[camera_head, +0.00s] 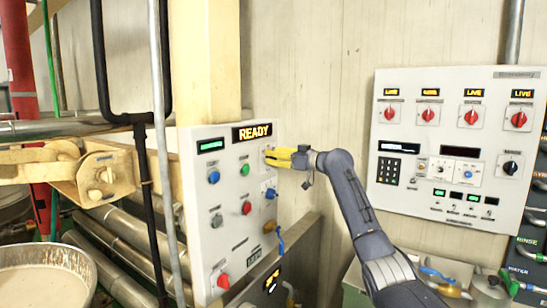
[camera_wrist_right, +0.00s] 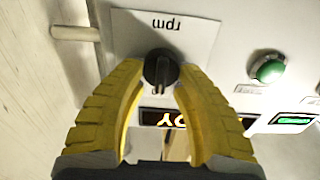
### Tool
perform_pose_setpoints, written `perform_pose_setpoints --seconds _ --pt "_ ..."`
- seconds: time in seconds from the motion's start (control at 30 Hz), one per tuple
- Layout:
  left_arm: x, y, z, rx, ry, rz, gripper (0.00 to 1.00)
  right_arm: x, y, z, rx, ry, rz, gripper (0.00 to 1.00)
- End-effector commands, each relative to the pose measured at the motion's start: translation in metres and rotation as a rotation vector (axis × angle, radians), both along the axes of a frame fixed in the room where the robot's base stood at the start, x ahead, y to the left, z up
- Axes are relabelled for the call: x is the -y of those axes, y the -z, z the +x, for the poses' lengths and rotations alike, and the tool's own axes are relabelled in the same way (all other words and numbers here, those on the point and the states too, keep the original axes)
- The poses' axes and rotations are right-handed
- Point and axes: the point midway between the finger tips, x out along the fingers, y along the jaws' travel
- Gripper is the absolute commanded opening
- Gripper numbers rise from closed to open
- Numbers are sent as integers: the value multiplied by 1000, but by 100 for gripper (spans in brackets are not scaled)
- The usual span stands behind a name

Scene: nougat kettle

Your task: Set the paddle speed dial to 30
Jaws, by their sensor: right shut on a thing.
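The paddle speed dial (camera_wrist_right: 161,68) is a small black knob on a white plate marked "rpm" (camera_wrist_right: 172,24), which appears upside down in the right wrist view. Its scale numbers are too faint to read. My right gripper (camera_head: 270,157) has yellow fingers and reaches the upper right of the left control panel (camera_head: 228,248). In the right wrist view its fingertips (camera_wrist_right: 160,75) close around the knob from both sides. In the head view the fingers hide the dial. My left gripper is in neither view.
An amber READY display (camera_head: 252,132) sits above the dial. A green button (camera_head: 245,170), a red button (camera_head: 246,208) and a blue-handled switch (camera_head: 271,193) are close by. A second panel (camera_head: 450,228) hangs at the right. A kettle (camera_head: 88,262) stands at the lower left.

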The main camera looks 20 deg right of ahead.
Motion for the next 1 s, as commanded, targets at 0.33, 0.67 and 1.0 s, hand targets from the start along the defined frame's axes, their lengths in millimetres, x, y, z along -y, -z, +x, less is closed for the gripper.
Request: perform_pose_setpoints --seconds 0.33,0.67,1.0 --pt "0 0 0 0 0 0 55 3 -1 3 -211 0 251 3" --pt "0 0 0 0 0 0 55 6 -1 5 -398 0 470 3" --pt "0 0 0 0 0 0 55 7 0 6 -525 0 620 3"
